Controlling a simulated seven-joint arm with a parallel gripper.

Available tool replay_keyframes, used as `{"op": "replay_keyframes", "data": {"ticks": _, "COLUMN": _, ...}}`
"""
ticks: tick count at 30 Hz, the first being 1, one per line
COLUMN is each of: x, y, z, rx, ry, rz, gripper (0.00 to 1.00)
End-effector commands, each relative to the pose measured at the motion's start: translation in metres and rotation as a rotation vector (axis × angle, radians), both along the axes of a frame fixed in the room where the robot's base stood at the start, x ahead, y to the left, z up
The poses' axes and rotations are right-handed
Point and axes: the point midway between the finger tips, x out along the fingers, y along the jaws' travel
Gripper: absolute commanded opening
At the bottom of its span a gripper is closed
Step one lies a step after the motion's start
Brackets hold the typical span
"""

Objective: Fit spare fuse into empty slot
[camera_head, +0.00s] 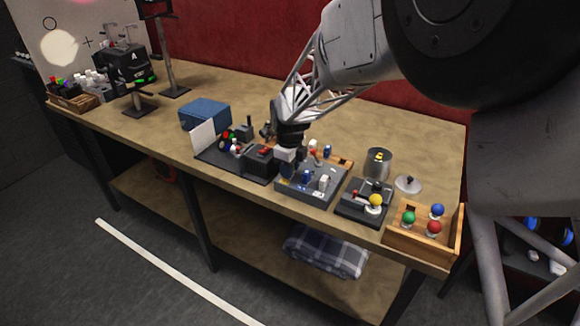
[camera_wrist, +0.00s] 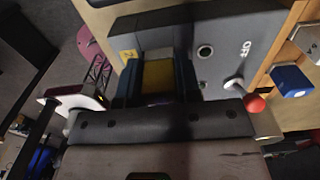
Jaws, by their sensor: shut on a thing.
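My gripper (camera_head: 286,165) is low over the grey fuse panel (camera_head: 296,192), at its left end. In the wrist view, the two dark blue fingers of my gripper (camera_wrist: 158,85) are shut on a yellowish block (camera_wrist: 158,75), which I take to be the spare fuse. It lies close to the grey panel face (camera_wrist: 222,40), beside a yellow label "2" (camera_wrist: 128,55). The fingers hide the slot, so I cannot tell whether the fuse is in it. A blue fuse (camera_head: 307,176) and a white fuse (camera_head: 323,182) stand on the panel.
A wooden rack (camera_head: 346,161) with white and blue fuses is behind the panel. In the wrist view, a toggle switch (camera_wrist: 234,84) marked OFF and a red knob (camera_wrist: 255,103) are close right.

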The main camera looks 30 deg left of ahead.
Motion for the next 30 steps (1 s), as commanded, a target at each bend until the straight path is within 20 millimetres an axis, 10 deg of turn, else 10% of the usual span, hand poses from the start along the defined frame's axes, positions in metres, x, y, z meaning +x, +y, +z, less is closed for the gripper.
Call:
{"op": "replay_keyframes", "data": {"ticks": 26, "x": -0.0001, "y": -0.0001, "z": -0.0069, "rx": 0.0, "ry": 0.0, "rz": 0.0, "gripper": 0.08}}
{"op": "replay_keyframes", "data": {"ticks": 27, "x": -0.0001, "y": -0.0001, "z": -0.0069, "rx": 0.0, "ry": 0.0, "rz": 0.0, "gripper": 0.36}}
{"op": "replay_keyframes", "data": {"ticks": 30, "x": -0.0001, "y": -0.0001, "z": -0.0069, "rx": 0.0, "ry": 0.0, "rz": 0.0, "gripper": 0.51}}
